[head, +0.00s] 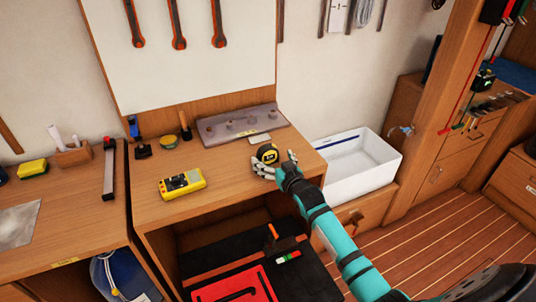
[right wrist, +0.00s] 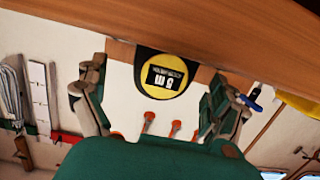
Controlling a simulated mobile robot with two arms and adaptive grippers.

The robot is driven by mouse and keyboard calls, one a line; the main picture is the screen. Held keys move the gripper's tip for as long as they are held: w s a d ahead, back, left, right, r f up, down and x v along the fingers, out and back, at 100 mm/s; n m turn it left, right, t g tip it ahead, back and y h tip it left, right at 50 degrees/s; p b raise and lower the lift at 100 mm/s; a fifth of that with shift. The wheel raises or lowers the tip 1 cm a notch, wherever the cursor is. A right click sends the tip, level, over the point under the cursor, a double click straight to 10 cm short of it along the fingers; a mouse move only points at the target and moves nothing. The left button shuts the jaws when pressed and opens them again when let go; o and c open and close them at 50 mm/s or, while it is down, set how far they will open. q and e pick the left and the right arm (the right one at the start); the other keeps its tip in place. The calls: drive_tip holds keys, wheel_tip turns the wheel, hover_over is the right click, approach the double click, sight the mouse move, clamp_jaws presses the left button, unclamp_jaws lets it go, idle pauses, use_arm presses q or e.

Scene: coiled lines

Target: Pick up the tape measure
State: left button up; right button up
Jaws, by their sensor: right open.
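The tape measure (head: 267,154) is black and yellow and stands on the wooden bench top near its right edge. My right gripper (head: 277,170) is at the tape measure, its fingers spread on the near side of it. In the right wrist view the tape measure (right wrist: 166,75) shows its round yellow face between the two open fingers of the right gripper (right wrist: 160,95), with a gap on each side. The fingers look clear of it. My left gripper does not show in either view.
A yellow multimeter (head: 181,184) lies left on the bench. A grey tray (head: 213,131) with small parts lies behind. A white bin (head: 383,172) stands to the right. An open drawer (head: 212,256) with tools is below. The bench front is mostly clear.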

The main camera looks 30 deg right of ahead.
sight(270, 158)
drive_tip(key=shift+w+a+f, duration=0.1)
drive_tip(key=shift+w+f, duration=0.2)
drive_tip(key=shift+w, duration=0.65)
drive_tip(key=shift+w+f, duration=0.25)
drive_tip(key=shift+w, duration=0.65)
drive_tip(key=shift+s, duration=0.1)
drive_tip(key=shift+c, duration=0.3)
drive_tip(key=shift+r, duration=0.1)
drive_tip(key=c, duration=1.4)
